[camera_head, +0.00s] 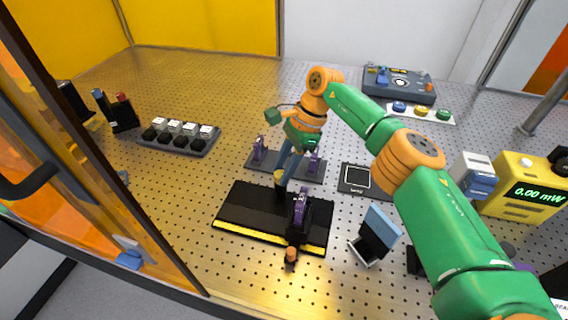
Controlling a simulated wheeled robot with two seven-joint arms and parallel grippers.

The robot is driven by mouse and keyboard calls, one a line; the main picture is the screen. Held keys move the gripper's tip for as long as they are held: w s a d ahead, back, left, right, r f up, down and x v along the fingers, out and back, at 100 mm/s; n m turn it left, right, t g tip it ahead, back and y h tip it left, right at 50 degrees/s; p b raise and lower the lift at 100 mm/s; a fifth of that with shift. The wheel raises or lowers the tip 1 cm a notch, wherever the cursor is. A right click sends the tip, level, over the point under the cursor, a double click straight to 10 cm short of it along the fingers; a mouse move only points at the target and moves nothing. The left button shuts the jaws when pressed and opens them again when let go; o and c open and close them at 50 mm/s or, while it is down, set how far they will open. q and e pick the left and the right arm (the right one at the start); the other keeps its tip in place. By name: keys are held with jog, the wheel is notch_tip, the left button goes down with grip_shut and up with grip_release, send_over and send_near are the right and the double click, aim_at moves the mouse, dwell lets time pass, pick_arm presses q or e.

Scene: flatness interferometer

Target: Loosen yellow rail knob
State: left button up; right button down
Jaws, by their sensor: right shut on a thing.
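The yellow rail knob (279,176) is at the back edge of a black rail plate (245,208) with a yellow front edge. My right gripper (281,174) reaches down over the plate from behind, its fingers shut on the yellow knob and partly hiding it. A purple mount (300,206) on a black carriage stands on the right half of the plate, with an orange knob (291,256) at its front. My left gripper is not in view.
Purple holders stand on a grey base (285,166) close behind the gripper. A blue-topped stand (378,230) is right of the plate. A tray of small parts (178,138) is at left, and a yellow power meter (525,190) at right. The perforated table is clear left of the plate.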

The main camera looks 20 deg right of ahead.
jog(key=shift+n, duration=0.5)
jog(key=c, duration=0.5)
grip_release()
jog(key=shift+a, duration=0.1)
